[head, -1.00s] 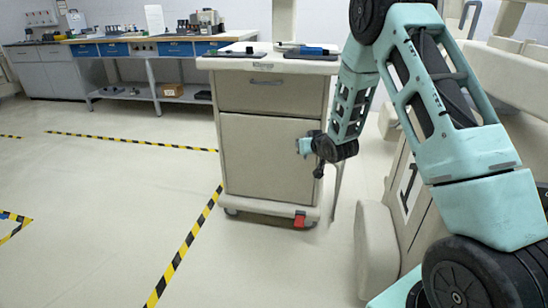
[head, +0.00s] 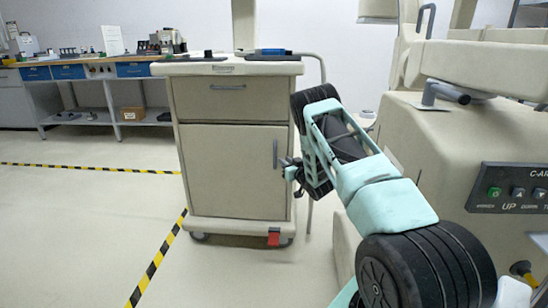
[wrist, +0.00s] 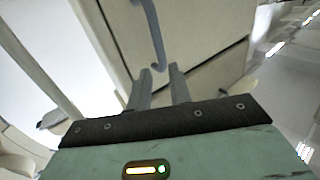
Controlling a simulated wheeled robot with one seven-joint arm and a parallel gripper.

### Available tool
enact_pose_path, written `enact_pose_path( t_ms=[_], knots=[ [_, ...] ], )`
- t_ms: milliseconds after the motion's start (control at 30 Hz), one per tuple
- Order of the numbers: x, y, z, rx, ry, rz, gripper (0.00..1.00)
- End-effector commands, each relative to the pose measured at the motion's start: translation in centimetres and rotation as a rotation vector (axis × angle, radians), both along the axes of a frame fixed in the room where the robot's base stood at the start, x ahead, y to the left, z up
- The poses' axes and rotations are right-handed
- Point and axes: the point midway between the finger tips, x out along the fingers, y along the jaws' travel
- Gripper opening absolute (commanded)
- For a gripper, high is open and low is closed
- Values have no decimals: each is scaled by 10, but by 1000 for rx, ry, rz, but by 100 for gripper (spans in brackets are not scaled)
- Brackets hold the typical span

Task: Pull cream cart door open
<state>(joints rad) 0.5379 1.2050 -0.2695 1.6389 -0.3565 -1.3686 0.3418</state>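The cream cart (head: 184,150) stands upright ahead, with a drawer above and a large door (head: 225,172) below. The door looks shut, flush with the front. Its grey vertical handle (head: 275,153) is near the right edge. The handle also shows in the wrist view (wrist: 154,35), running down to the fingertips. My gripper (wrist: 161,70) is open, its two fingers apart, with the handle's lower end in line with the gap. I cannot tell whether the fingers touch it. In the head view my gripper (head: 284,163) is at the door's right edge, partly hidden by my wrist.
A large cream machine with a control panel (head: 510,188) stands close on the right. A workbench (head: 85,75) is at the back left. The floor left of the cart is clear, with yellow-black tape (head: 158,258). A red caster pedal (head: 274,237) is under the cart.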

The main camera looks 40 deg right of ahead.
Motion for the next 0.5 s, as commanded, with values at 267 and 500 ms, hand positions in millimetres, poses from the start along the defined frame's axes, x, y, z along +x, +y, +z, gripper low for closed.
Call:
enact_pose_path(
  t_ms=[267, 500],
  knots=[
    [56, -15, -3, -2, -2, 2, 20],
    [84, -23, -2, 0, 0, 1, 20]
  ],
)
